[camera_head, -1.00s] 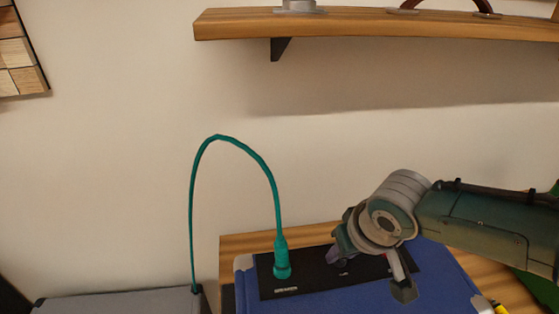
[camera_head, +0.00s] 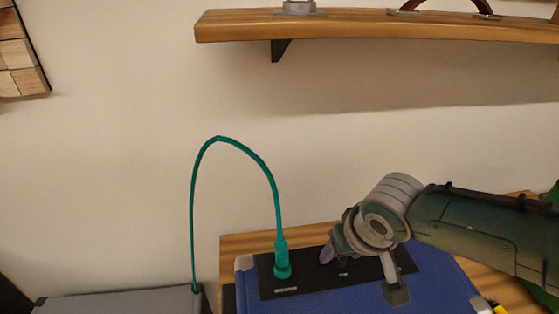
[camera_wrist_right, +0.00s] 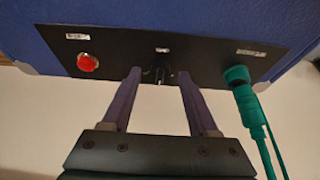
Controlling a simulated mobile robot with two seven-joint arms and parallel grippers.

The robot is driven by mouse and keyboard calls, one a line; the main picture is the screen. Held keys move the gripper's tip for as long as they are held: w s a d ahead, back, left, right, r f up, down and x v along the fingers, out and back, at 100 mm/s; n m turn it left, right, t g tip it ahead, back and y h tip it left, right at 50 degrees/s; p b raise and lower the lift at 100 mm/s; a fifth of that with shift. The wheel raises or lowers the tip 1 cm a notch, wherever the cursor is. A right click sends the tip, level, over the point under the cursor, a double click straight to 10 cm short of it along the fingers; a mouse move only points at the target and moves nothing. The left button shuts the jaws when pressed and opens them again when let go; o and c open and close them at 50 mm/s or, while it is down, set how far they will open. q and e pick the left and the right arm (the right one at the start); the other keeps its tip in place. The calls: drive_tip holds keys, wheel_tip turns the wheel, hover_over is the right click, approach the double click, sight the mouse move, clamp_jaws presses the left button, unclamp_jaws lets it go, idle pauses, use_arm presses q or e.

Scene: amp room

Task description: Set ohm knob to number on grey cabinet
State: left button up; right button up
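A black knob (camera_wrist_right: 160,73) with a small pale label beside it sits mid-panel on the black panel (camera_head: 310,277) of a blue cabinet (camera_head: 350,301). A grey cabinet (camera_head: 115,303) stands at the lower left of the head view. My right gripper (camera_wrist_right: 159,77) is open, with its two purplish fingers on either side of the knob and visible gaps to it. In the head view my right gripper (camera_head: 329,256) is over the panel and hides the knob. The label is too small to read. My left gripper is not in view.
A green plug (camera_head: 282,264) stands in the panel left of my right gripper. Its green cable (camera_head: 218,138) arches over to the grey cabinet. A red button (camera_wrist_right: 88,62) is at the panel's other end. A wooden shelf (camera_head: 370,25) is above on the wall.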

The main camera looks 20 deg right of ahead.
drive_tip(key=shift+r, duration=0.1)
drive_tip(key=shift+s+r+p, duration=0.1)
drive_tip(key=shift+r+p, duration=0.15)
drive_tip(key=shift+p, duration=0.05)
drive_tip(key=p+v, duration=0.3)
drive_tip(key=v, duration=0.6)
drive_tip(key=shift+p, duration=0.4)
drive_tip(key=shift+s+a, duration=0.15)
drive_tip(key=shift+s, duration=0.1)
